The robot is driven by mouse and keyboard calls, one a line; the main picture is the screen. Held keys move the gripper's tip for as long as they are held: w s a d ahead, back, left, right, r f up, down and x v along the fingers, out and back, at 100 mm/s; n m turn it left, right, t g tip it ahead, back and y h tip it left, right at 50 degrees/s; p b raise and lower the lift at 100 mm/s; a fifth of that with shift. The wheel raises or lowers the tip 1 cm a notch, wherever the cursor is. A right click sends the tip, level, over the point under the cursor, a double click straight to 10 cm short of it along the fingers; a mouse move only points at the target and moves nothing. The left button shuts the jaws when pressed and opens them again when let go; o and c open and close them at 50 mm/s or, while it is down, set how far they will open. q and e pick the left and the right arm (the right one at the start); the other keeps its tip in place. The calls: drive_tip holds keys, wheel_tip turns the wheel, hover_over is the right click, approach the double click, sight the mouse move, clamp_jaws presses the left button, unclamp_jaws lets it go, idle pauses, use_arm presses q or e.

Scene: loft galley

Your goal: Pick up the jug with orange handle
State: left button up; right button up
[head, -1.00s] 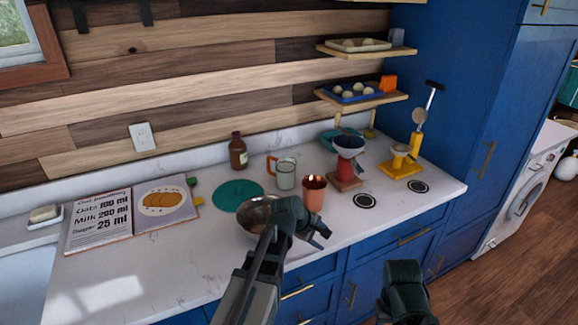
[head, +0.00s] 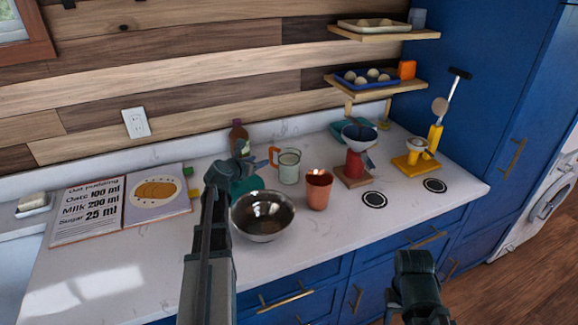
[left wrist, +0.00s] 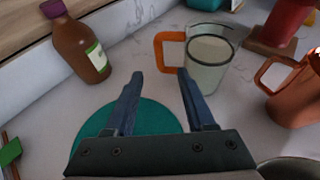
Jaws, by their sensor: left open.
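The jug with the orange handle (head: 289,168) stands upright on the white counter, behind the copper mug. It is clear, with pale contents, and its handle points left. It also shows in the left wrist view (left wrist: 208,62), ahead and slightly right of the fingers. My left gripper (head: 262,162) is open and empty just left of the handle; its fingers (left wrist: 158,95) show apart in the left wrist view, over the teal mat (left wrist: 155,117). They look close to the handle but I cannot tell whether they touch it. My right arm shows at the lower right of the head view; its fingers are not clear.
A brown bottle (left wrist: 77,45) stands left of the jug. A copper mug (head: 319,190) and a steel bowl (head: 262,216) stand in front. A red-based appliance (head: 355,160) is to the right. An open recipe book (head: 120,205) lies left.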

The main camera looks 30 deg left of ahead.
sight(270, 155)
use_arm(q)
drive_tip(key=b+x, duration=0.2)
drive_tip(key=x, duration=0.5)
drive_tip(key=shift+w+f+b, duration=0.2)
drive_tip(key=shift+b, duration=0.15)
drive_tip(key=shift+w+f, duration=0.1)
drive_tip(key=shift+w, duration=0.25)
drive_tip(key=shift+w+a, duration=0.1)
drive_tip(key=shift+w, duration=0.5)
drive_tip(key=b+x, duration=0.1)
drive_tip(key=x, duration=0.3)
drive_tip(key=shift+w+a, duration=0.1)
drive_tip(key=shift+w, duration=0.1)
drive_tip(key=shift+s+r, duration=0.1)
drive_tip(key=shift+r, duration=0.15)
drive_tip(key=shift+c, duration=0.6)
clamp_jaws()
